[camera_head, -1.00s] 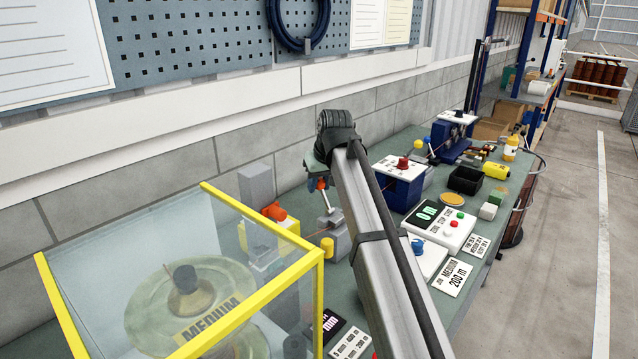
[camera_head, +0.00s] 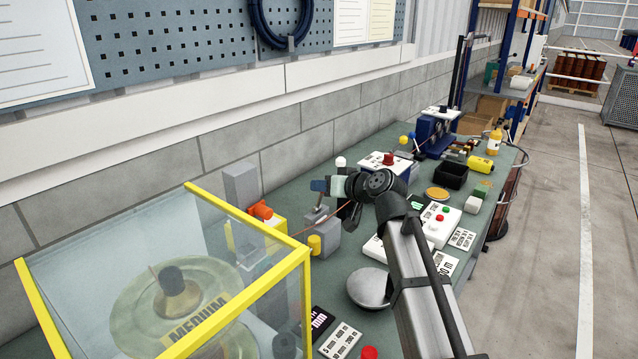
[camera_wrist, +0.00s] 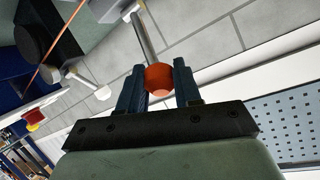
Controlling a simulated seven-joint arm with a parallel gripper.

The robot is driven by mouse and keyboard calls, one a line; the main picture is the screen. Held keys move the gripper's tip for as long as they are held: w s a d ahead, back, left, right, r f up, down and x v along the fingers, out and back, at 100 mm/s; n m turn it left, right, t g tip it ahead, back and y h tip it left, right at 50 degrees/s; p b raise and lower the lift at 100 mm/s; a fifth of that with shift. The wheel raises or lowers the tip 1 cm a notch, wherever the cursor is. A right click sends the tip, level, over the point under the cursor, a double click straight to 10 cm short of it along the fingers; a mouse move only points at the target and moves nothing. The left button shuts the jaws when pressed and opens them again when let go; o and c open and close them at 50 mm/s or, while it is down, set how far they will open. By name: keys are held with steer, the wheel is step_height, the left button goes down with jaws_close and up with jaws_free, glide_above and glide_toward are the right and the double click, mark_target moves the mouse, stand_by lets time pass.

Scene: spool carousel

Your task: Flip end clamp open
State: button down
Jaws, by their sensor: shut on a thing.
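The end clamp's lever is a metal rod (camera_wrist: 146,38) with an orange-red knob (camera_wrist: 158,78) at its end. In the wrist view my gripper (camera_wrist: 159,85) is shut on this knob, one blue finger on each side, and the rod runs away beyond it. In the head view my gripper (camera_head: 322,186) is over a grey block (camera_head: 326,236) on the bench, and its fingers mostly hide the knob. A short piece of the rod (camera_head: 319,209) shows below them, near the block. The clamp's jaw is too small to make out.
A yellow-framed clear guard (camera_head: 245,318) covers a spool at the front left. An orange knob (camera_head: 261,210) and a yellow knob (camera_head: 315,244) are close by. A copper-coloured line runs past the block. A white-topped blue box (camera_head: 384,162) and control panels stand to the right.

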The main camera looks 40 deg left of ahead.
steer(key=shift+d+f+y, duration=0.25)
steer(key=shift+d+y, duration=0.3)
steer(key=shift+y, duration=0.05)
steer(key=shift+d+f, duration=0.25)
steer(key=shift+d, duration=0.1)
steer(key=c, duration=0.8)
jaws_free()
steer(key=v, duration=1.4)
steer(key=shift+a, duration=0.1)
